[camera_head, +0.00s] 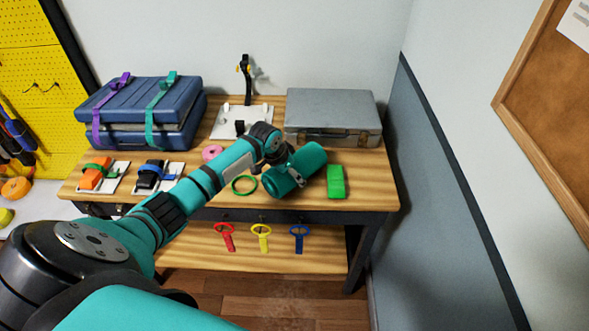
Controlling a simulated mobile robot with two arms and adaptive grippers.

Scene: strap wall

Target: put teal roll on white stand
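My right gripper is not in view.
A blue case (185,105) with purple and teal straps stands back left, and a grey case (330,112) back right. White plates with orange (93,178) and blue straps lie front left. A green ring (244,186) and green block (336,182) are near the roll.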

